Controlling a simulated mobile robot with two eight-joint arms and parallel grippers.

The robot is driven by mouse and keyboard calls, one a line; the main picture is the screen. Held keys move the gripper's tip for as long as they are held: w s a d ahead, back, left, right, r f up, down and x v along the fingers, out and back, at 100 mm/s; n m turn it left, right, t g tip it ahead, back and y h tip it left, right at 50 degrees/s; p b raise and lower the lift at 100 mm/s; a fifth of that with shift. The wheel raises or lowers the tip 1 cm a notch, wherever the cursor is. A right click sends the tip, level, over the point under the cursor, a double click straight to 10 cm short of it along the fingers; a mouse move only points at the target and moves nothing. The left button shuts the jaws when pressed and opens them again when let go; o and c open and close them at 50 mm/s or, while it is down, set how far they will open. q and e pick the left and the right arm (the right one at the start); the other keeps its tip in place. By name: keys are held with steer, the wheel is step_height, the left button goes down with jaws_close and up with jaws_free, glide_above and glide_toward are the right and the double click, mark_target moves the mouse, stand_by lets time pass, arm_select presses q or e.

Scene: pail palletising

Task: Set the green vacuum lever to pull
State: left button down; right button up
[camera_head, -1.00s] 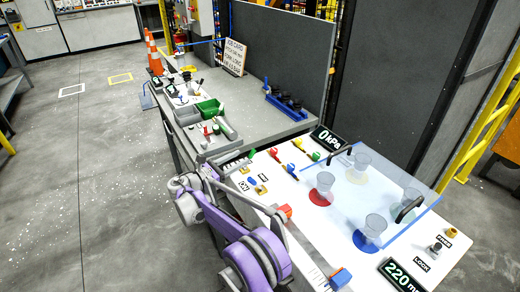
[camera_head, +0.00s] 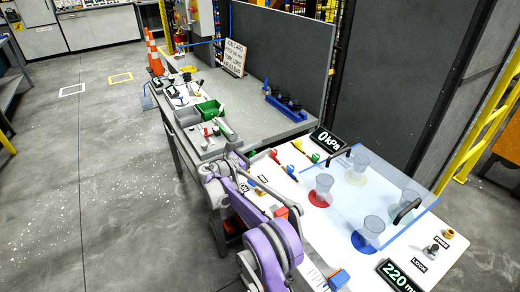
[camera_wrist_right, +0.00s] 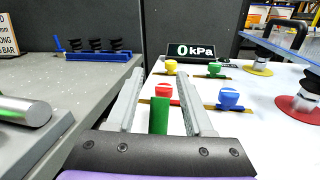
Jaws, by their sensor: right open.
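The green vacuum lever (camera_wrist_right: 158,116) stands upright in the right wrist view, between the two open fingers of my right gripper (camera_wrist_right: 160,98). I see no clear contact, and its base is hidden behind the gripper body. In the head view, my right gripper (camera_head: 238,160) is at the near left edge of the white panel (camera_head: 330,231), and my arm hides most of the lever's surroundings. The vacuum display (camera_head: 327,140) reads 0 kPa and also shows in the wrist view (camera_wrist_right: 191,51). My left gripper is not in view.
Red (camera_wrist_right: 163,91), blue (camera_wrist_right: 228,98), yellow (camera_wrist_right: 171,67) and small green (camera_wrist_right: 214,68) knobs lie beyond the fingers. A clear cover with black handles (camera_head: 405,210) stands over several cups on the right. A grey bench (camera_head: 255,125) adjoins the panel.

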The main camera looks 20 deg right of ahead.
jaws_close()
stand_by(1.3)
